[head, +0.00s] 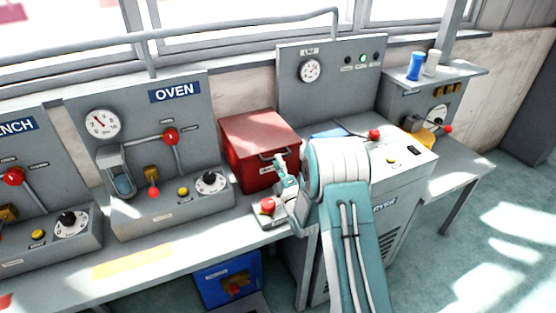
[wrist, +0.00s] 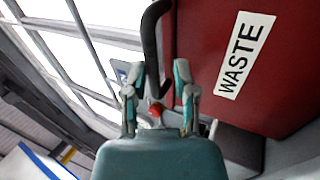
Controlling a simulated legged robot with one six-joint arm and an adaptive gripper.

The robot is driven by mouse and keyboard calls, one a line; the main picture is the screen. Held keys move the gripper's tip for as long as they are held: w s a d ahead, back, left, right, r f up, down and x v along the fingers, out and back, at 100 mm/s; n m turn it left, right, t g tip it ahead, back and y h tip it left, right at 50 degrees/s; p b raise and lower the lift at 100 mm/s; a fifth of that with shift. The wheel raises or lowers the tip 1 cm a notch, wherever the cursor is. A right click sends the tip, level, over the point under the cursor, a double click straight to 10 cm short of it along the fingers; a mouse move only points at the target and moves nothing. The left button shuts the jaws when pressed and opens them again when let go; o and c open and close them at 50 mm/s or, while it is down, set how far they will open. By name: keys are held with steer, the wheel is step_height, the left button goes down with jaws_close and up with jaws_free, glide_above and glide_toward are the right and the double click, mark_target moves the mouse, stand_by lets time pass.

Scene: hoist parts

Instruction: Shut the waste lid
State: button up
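The red waste box (head: 268,170) stands on the bench in the middle of the head view. Its lid (head: 255,130) lies over the top there; I cannot tell whether a gap is left under it. A dark handle (head: 268,156) is on the front. In the wrist view the red face with the WASTE label (wrist: 244,55) fills the upper right, and the dark curved handle (wrist: 150,45) reaches down between my fingers. My gripper (wrist: 158,85) is open, with one finger on each side of the handle's end. In the head view my gripper (head: 280,162) is at the box's front right.
The oven panel (head: 150,120) with its levers and knobs stands left of the box. The dryer cabinet (head: 400,165), with a red knob (head: 375,134) on top, is to the right, partly behind my arm. A blue box (head: 225,288) sits under the bench.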

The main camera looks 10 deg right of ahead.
steer(key=v, duration=1)
steer(key=shift+s+d+f, duration=0.25)
steer(key=shift+s+d, duration=0.05)
steer(key=w+r+m+g+h, duration=0.2)
steer(key=w+r+m+g, duration=0.2)
steer(key=r, duration=0.4)
steer(key=s+r+m+g+h, duration=0.2)
steer(key=s+r+m+g, duration=0.25)
steer(key=r, duration=0.25)
steer(key=s+a+r+m+g, duration=0.2)
steer(key=s+m+g, duration=0.2)
steer(key=s, duration=1)
steer(key=s+a+r+m+g, duration=0.2)
steer(key=s+m+g, duration=0.2)
steer(key=s, duration=1)
steer(key=m, duration=0.3)
steer(key=shift+s+g+h, duration=0.3)
steer(key=shift+s+g, duration=0.05)
